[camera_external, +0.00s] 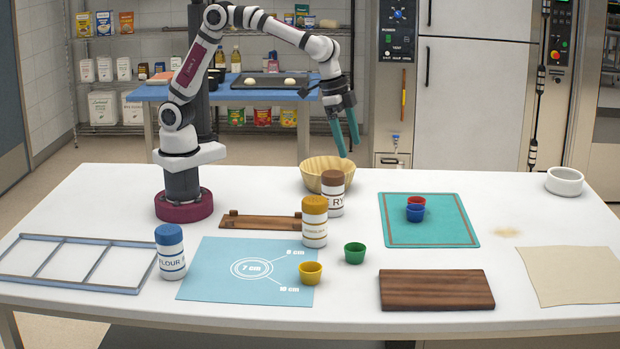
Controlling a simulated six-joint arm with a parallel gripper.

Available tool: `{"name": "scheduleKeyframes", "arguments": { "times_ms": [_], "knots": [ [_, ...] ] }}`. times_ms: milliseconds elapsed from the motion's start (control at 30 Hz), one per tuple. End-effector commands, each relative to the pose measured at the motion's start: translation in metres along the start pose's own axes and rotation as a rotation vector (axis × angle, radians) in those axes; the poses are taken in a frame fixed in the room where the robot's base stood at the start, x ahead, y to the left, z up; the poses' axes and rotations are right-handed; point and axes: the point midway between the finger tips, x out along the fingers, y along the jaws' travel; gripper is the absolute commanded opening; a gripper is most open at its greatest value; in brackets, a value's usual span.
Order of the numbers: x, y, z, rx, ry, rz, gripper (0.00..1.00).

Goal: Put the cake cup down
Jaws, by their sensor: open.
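Several small cake cups are on the white table. A yellow cup (310,273) stands at the right edge of the blue printed mat (215,257), and a green cup (354,253) stands on bare table to its right. A red cup (416,201) and a blue cup (415,213) are together on the teal mat (450,225); I cannot tell whether the red one sits in the blue one or just behind it. My gripper (350,147) is open and empty, its teal fingers pointing down above the pale bowl (312,171).
Jars labelled flour (170,255) and rye (333,200), and a yellow-lidded jar (314,230), stand upright. A dark wooden board (435,290), a metal frame (85,286), a beige cloth (570,275) and a white ramekin (565,182) lie around. The teal mat is mostly clear.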

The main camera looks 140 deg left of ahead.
Motion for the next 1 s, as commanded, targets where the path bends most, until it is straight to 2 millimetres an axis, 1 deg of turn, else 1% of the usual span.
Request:
{"name": "scheduleKeyframes", "arguments": {
  "times_ms": [33,67,100,133,167,200,233,300,367,400,500,633,700,867,933,967,1000],
  "knots": [
    [-0.033,0.038,0.042,0.140,-0.028,0.012,0.94],
    [-0.048,0.056,0.073,0.228,-0.052,0.017,0.94],
    [-0.065,0.074,0.116,0.342,-0.082,0.023,0.94],
    [-0.073,0.084,0.148,0.425,-0.103,0.026,0.94],
    [-0.080,0.090,0.179,0.503,-0.124,0.028,0.94],
    [-0.084,0.094,0.217,0.598,-0.149,0.029,0.94],
    [-0.085,0.094,0.242,0.661,-0.165,0.029,0.94],
    [-0.084,0.091,0.287,0.777,-0.195,0.029,0.94],
    [-0.081,0.087,0.311,0.840,-0.212,0.027,0.94],
    [-0.079,0.085,0.320,0.866,-0.219,0.026,0.94],
    [-0.077,0.083,0.329,0.888,-0.228,0.026,0.94],
    [-0.077,0.083,0.328,0.885,-0.228,0.026,0.94],
    [-0.077,0.083,0.328,0.884,-0.227,0.026,0.99],
    [-0.077,0.083,0.328,0.883,-0.227,0.026,0.99],
    [-0.077,0.086,0.324,0.879,-0.223,0.033,0.99],
    [-0.076,0.091,0.318,0.874,-0.218,0.045,0.99],
    [-0.074,0.102,0.303,0.862,-0.201,0.071,0.99]
  ]
}}
